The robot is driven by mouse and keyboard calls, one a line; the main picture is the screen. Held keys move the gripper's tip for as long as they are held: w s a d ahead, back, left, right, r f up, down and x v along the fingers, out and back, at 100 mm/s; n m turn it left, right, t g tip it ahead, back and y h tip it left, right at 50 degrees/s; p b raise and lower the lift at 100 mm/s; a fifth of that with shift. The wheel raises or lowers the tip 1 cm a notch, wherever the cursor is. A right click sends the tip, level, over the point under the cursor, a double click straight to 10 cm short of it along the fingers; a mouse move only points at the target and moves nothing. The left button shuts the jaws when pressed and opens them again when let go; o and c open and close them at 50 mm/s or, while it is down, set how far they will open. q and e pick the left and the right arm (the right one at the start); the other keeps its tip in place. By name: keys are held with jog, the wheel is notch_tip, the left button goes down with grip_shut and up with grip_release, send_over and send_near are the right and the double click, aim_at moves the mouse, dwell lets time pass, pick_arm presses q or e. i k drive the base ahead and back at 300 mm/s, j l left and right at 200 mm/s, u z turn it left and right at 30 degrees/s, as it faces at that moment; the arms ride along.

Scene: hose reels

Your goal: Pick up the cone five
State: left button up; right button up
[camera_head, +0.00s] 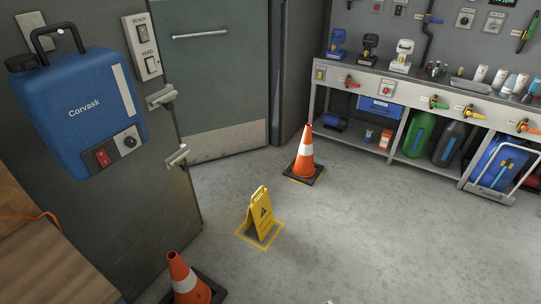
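Two orange traffic cones stand upright on the floor, each with a white band and a dark square base. The far cone (305,156) is near the middle, by the left end of the workbench, over a yellow floor marking. The near cone (184,279) is at the bottom left, partly cut off by the lower picture edge. I cannot read a number on either cone, so I cannot tell which is cone five. Neither of my grippers is in view.
A yellow folding warning sign (261,214) stands on a yellow-marked floor square between the cones. A blue Corvask case (75,115) hangs at the left. A workbench (400,82) with bottles below lines the right back. The floor (390,235) at centre right is clear.

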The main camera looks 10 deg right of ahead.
aim_at(303, 168)
jog(key=z, duration=0.6)
jog(key=k+u, duration=0.15)
jog(key=u, duration=1.05)
jog(key=z, duration=1.25)
jog(key=i+l+u, duration=0.1)
jog(key=i+l, duration=0.2)
jog(key=i, duration=0.4)
jog(key=i+l+u, duration=0.1)
jog(key=i+l, duration=0.25)
jog(key=i, duration=0.3)
jog(key=i+l+u, duration=0.1)
jog(key=i+l, duration=0.35)
jog(key=i, duration=0.2)
jog(key=i+l+u, duration=0.1)
jog(key=i+l, duration=0.35)
jog(key=i, duration=0.2)
